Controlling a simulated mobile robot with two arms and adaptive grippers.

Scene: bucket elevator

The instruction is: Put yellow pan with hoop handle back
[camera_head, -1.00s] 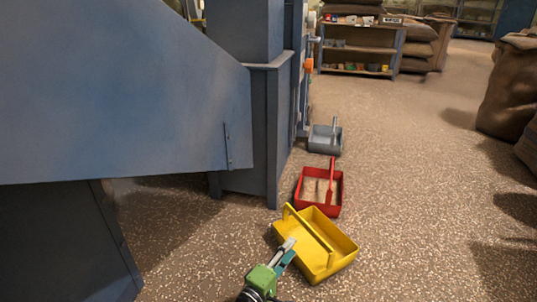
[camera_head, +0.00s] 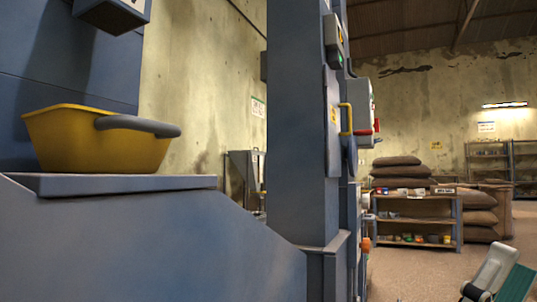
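A blue-grey elevator column (camera_head: 296,130) stands mid-view, with a yellow grab handle (camera_head: 346,119) and boxes on its side. A low shelf (camera_head: 417,222) with small items and stacked sacks (camera_head: 478,212) stand behind. Some floor (camera_head: 408,275) is clear at lower right.

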